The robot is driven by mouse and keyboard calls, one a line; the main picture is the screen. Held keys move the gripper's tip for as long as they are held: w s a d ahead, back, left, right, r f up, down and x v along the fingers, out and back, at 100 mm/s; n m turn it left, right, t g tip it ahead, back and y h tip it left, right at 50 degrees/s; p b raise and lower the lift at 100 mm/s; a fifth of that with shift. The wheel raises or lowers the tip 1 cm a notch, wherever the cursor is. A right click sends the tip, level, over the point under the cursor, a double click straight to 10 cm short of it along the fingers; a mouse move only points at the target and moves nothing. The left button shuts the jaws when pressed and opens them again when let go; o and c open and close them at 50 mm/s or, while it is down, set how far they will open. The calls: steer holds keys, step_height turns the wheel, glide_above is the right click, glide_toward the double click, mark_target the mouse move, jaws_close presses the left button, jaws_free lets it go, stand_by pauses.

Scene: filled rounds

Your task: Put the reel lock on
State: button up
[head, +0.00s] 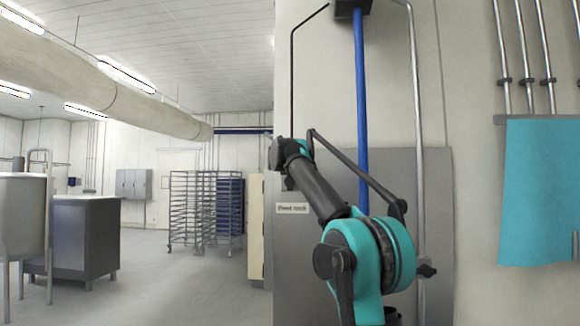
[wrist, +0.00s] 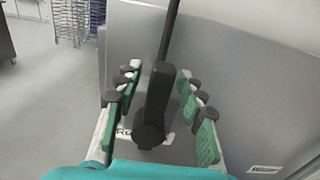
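In the wrist view my gripper (wrist: 158,82) is open, its green-padded fingers standing apart on both sides of a dark lever-like piece (wrist: 157,95). The piece has a round knob at its near end, and a thin black rod or line runs up from its far end. I see gaps between it and the pads. Whether this is the reel lock I cannot tell. In the head view my gripper (head: 278,154) is small and partly hidden by my arm, near a thin black bent line (head: 291,80) on the wall. No clearly marked reel lock shows there.
A grey panel (head: 435,230) backs the work area, with a blue vertical pipe (head: 361,100) and a pale pipe (head: 416,110) in front. A teal cloth (head: 540,190) hangs at right. Open floor (head: 180,290) lies left, with wire racks (head: 190,210) and a grey cabinet (head: 85,240).

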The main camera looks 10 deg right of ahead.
jaws_close()
steer(key=shift+w+a+n, duration=0.1)
steer(key=shift+a+n, duration=0.4)
steer(key=shift+n, duration=0.3)
steer(key=n, duration=0.1)
steer(key=a+n, duration=0.1)
steer(key=n, duration=0.1)
steer(key=shift+w+a+f, duration=0.25)
steer(key=shift+a, duration=0.05)
steer(key=shift+o, duration=0.9)
jaws_free()
steer(key=shift+s, duration=0.1)
